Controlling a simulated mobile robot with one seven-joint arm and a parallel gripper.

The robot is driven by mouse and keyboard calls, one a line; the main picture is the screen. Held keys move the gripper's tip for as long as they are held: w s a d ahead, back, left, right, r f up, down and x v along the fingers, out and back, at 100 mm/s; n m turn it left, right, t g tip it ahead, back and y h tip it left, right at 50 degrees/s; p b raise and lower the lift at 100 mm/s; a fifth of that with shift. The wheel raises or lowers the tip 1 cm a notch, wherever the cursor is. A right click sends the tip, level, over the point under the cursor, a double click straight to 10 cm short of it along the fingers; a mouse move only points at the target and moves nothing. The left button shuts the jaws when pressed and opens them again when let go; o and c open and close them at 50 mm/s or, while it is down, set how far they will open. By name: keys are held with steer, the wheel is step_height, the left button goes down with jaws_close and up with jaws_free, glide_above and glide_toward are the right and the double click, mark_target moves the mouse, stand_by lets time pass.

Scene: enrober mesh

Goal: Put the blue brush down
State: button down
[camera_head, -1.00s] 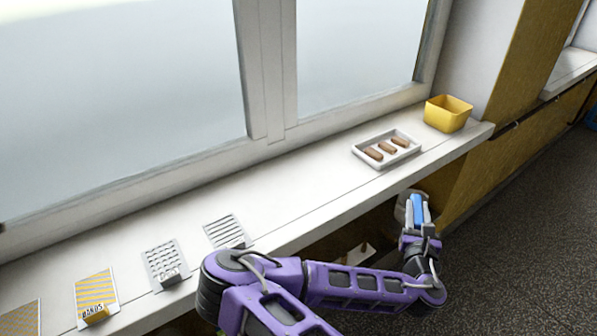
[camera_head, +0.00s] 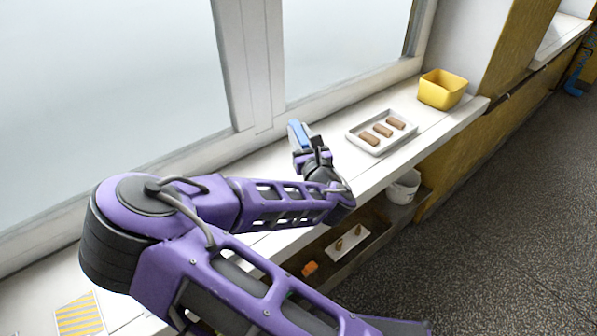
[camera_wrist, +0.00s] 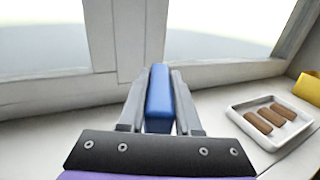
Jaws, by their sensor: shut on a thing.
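The blue brush (camera_head: 299,134) is held in my gripper (camera_head: 303,144), over the white windowsill to the left of the white tray. In the wrist view the blue brush (camera_wrist: 159,95) stands between the two grey fingers of my gripper (camera_wrist: 158,112), which are shut on it. Only its blue block shows; any bristles are hidden. I cannot tell from these views how high the brush is above the sill.
A white tray (camera_head: 358,142) with three brown bars lies on the windowsill (camera_head: 400,165). A yellow bin (camera_head: 443,90) stands to its right. The window is behind. Below the sill, a shelf holds a white bucket (camera_head: 403,187) and a white board (camera_head: 347,250).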

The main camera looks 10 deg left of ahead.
step_height(320, 180, down, 10)
steer(key=shift+a+r+b, duration=0.1)
steer(key=shift+b, duration=0.6)
steer(key=c, duration=0.6)
jaws_free()
